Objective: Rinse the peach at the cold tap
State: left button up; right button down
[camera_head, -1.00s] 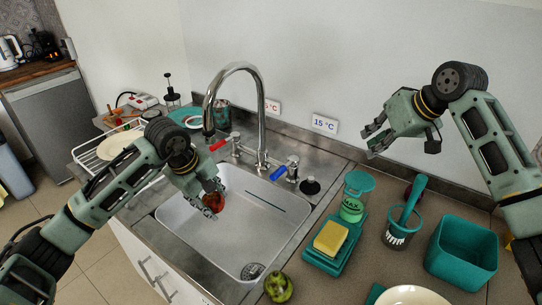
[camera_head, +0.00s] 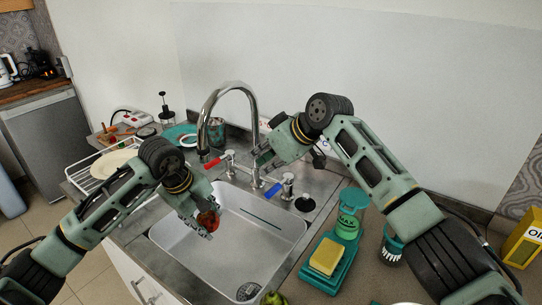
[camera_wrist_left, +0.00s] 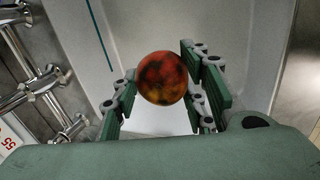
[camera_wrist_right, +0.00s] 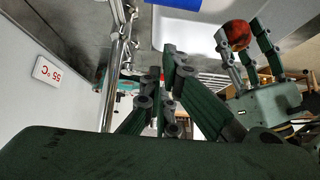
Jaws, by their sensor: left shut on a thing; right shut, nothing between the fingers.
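The peach (camera_head: 208,221), red-orange with dark mottling, is held over the sink basin by my left gripper (camera_head: 200,224). In the left wrist view the peach (camera_wrist_left: 162,78) sits between the two fingers. The chrome tap (camera_head: 203,125) arches above it, and no water shows from its spout. The cold tap's blue handle (camera_head: 272,191) is right of the spout's base; the red handle (camera_head: 213,162) is left of it. My right gripper (camera_head: 264,158) is shut and empty, above the blue handle beside the tap column. In the right wrist view the blue handle (camera_wrist_right: 190,4) is cut by the top edge.
The sink basin (camera_head: 235,245) is otherwise empty. A teal tray with a yellow sponge (camera_head: 326,256) and a green soap bottle (camera_head: 350,212) stand right of it. A dish rack with a plate (camera_head: 112,162) is on the left. My right arm hides part of the counter.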

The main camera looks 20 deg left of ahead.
aim_at(279, 186)
jog(key=f, duration=0.2)
jog(key=d+f, duration=0.1)
jog(key=f, duration=0.1)
jog(key=shift+s, duration=0.15)
dwell(0.5)
dwell(0.4)
jog(key=shift+s+d, duration=0.5)
jog(key=shift+d, duration=0.25)
jog(key=shift+a, duration=0.1)
